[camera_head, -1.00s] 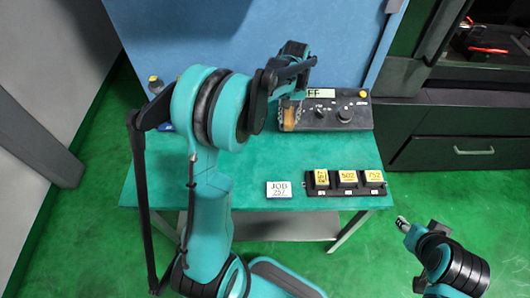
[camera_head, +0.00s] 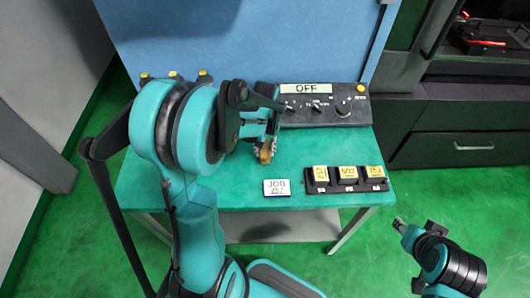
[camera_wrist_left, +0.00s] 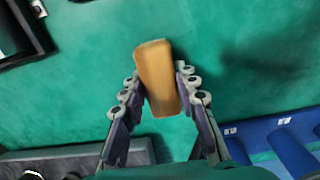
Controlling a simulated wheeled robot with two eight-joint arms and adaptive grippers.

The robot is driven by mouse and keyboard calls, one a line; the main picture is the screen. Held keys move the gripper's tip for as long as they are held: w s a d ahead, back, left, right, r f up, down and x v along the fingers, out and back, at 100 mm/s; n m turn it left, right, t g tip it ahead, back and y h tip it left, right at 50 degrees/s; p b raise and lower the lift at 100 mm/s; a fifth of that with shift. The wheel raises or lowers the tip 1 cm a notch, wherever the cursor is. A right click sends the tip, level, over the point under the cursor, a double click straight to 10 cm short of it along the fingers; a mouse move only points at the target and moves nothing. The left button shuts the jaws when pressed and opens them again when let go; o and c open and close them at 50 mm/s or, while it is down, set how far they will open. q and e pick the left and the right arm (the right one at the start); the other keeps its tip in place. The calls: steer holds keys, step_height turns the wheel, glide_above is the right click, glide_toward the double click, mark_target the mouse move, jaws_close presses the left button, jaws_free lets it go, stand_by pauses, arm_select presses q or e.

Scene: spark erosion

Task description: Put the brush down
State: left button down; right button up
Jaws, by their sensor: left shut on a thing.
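My left gripper (camera_head: 265,147) is shut on the brush, a tan wooden block (camera_head: 266,154), over the green table (camera_head: 226,188). In the left wrist view the brush (camera_wrist_left: 157,78) sits between the two fingers (camera_wrist_left: 155,92), slightly tilted, with green surface around it. Its bristles are hidden. I cannot tell whether it touches the table. My right gripper (camera_head: 401,225) is at the lower right, over the green floor and away from the table; whether it is open is unclear.
A control box (camera_head: 325,108) with an OFF sign stands at the table's back. The table between box and rack is clear. Blue holders (camera_wrist_left: 290,150) show in the wrist view.

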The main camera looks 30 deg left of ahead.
arm_select(q)
steer(key=shift+f, duration=0.5)
steer(key=shift+f, duration=0.2)
steer(key=c, duration=1.2)
jaws_free()
steer(key=shift+o, duration=0.2)
steer(key=shift+r, duration=0.1)
